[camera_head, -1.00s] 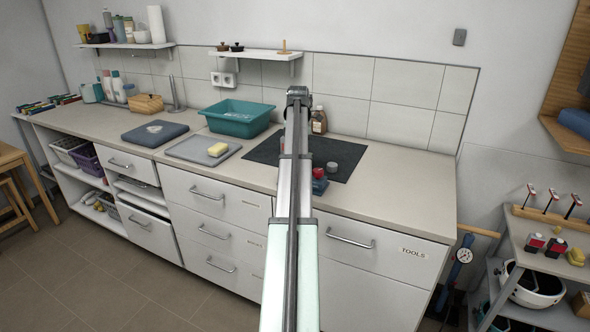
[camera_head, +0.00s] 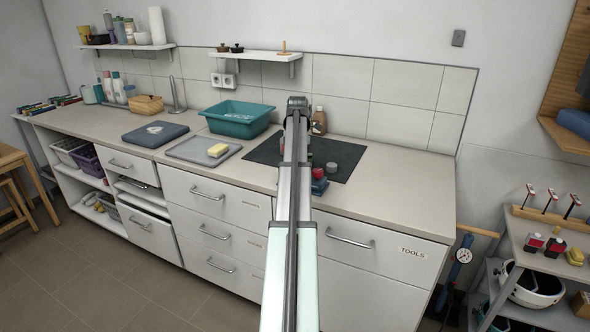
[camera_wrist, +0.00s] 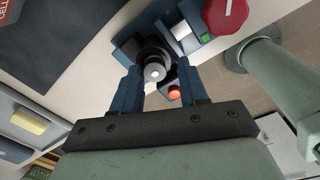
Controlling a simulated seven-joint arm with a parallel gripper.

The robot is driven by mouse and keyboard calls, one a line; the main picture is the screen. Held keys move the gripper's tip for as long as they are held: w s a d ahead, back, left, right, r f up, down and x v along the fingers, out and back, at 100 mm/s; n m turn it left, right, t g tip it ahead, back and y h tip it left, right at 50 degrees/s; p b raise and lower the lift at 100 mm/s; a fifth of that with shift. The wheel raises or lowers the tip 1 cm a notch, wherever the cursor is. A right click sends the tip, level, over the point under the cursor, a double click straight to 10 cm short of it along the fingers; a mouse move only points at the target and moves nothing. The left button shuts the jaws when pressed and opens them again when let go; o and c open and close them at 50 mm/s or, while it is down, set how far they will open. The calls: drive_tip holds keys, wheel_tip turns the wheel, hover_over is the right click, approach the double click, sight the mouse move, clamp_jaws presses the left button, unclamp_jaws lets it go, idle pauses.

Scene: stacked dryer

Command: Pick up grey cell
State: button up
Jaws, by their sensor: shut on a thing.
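In the wrist view, a grey round cell (camera_wrist: 154,71) with a pale end sits between the two dark blue fingers of my gripper (camera_wrist: 160,76), which is shut on it. A dark blue device (camera_wrist: 190,22) with a red knob (camera_wrist: 226,14) and a green button lies just beyond the fingers. An orange-red round light or button (camera_wrist: 174,94) shows near the right finger. In the head view, the blue device (camera_head: 320,186) is at the counter's front edge, partly behind my arm. My gripper is hidden there.
A dark mat (camera_head: 345,158) lies on the counter (camera_head: 400,195). To its left are a grey tray with a yellow sponge (camera_head: 218,150) and a teal basin (camera_head: 238,120). A brown bottle (camera_head: 319,120) stands behind the mat. The counter's right end is clear.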

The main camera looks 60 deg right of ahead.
drive_tip(key=shift+w+d+f, duration=0.15)
drive_tip(key=shift+w+f, duration=0.3)
clamp_jaws()
drive_tip(key=shift+w+d+f, duration=0.1)
drive_tip(key=shift+f, duration=0.05)
